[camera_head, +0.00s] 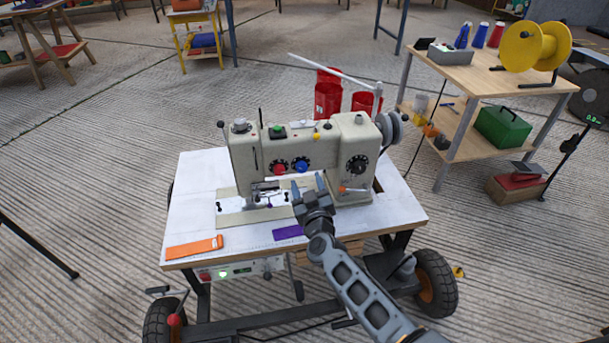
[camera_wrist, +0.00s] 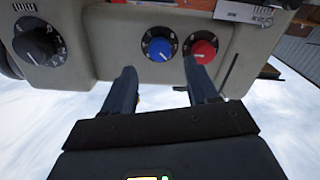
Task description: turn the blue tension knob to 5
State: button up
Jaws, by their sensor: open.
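The blue tension knob (camera_head: 300,166) is on the front of the cream sewing machine (camera_head: 328,150), just right of a red knob (camera_head: 280,169). In the wrist view the blue knob (camera_wrist: 159,48) has a dark numbered dial behind it, and the red knob (camera_wrist: 204,50) is to its right. The dial numbers are too small to read. My gripper (camera_head: 309,188) is just in front of the machine, below the blue knob. In the wrist view its two fingers (camera_wrist: 158,88) are apart, with nothing between them. The blue knob appears beyond the fingertips, untouched.
A larger black dial (camera_head: 357,164) is on the machine's right end. An orange strip (camera_head: 194,247) and a purple piece (camera_head: 289,232) lie on the white sewing table (camera_head: 190,200). A wooden workbench (camera_head: 480,78) with thread cones and a yellow spool stands back right.

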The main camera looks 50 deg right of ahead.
aim_at(302, 169)
jog(key=shift+b+x, duration=0.75)
jog(key=shift+x, duration=1.9)
jog(key=shift+c, duration=0.3)
jog(key=c, duration=1)
